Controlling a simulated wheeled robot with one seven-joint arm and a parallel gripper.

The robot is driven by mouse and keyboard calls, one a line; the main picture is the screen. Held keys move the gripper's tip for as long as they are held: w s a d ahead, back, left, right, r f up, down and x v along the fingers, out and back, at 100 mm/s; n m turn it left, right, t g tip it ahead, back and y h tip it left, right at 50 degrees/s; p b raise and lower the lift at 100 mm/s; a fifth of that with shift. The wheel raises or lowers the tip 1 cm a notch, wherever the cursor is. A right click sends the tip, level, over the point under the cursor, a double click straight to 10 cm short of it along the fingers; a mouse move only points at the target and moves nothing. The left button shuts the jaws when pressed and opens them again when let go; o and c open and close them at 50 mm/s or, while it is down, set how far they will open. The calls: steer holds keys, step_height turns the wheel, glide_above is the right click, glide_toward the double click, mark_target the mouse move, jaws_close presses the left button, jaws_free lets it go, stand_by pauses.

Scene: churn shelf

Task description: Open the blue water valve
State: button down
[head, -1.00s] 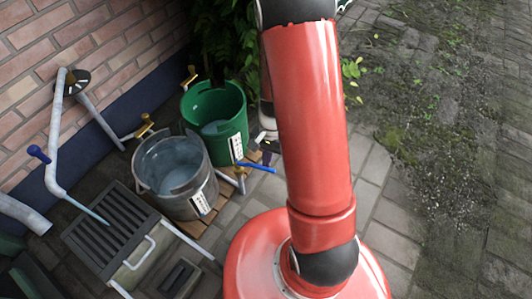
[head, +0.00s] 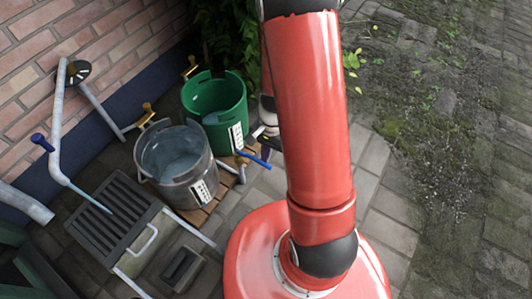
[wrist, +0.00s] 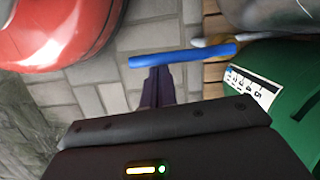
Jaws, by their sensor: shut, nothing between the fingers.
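A blue lever handle (head: 253,159) sits on a pale metal pipe in front of the green and grey buckets. It also shows in the wrist view (wrist: 182,55), lying nearly level across the picture. A second blue handle (head: 42,143) is on the pipe at the brick wall. My gripper (head: 266,136) is beside the green bucket, partly hidden behind my red arm. In the wrist view, its dark purple fingers (wrist: 158,85) are shut and empty, with their tips at the lever's edge. I cannot tell whether they touch it.
The green bucket (head: 215,91) and the grey metal bucket (head: 190,182) stand on wooden slats left of my gripper. A slotted grate (head: 112,215) lies at the left. Grey paving (head: 375,155) to the right is clear.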

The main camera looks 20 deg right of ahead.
steer(key=shift+r, duration=0.15)
steer(key=p+v, duration=0.8)
steer(key=v, duration=0.1)
steer(key=shift+d+r, duration=0.2)
steer(key=shift+r, duration=0.15)
step_height(320, 180, up, 11)
steer(key=a+n+t, duration=0.2)
steer(key=n, duration=0.1)
steer(key=s+a+r+n+t+h, duration=0.1)
steer(key=s+r+n+t, duration=0.1)
steer(key=s+r, duration=0.4)
steer(key=s+a+r+n+t+h+p, duration=0.1)
steer(key=s+r+n+t, duration=0.2)
steer(key=r, duration=1.1)
steer(key=s+n, duration=0.1)
steer(key=s, duration=0.2)
steer(key=shift+s+a+r+n, duration=0.2)
steer(key=shift+s+a+n, duration=0.05)
steer(key=shift+s+n, duration=0.15)
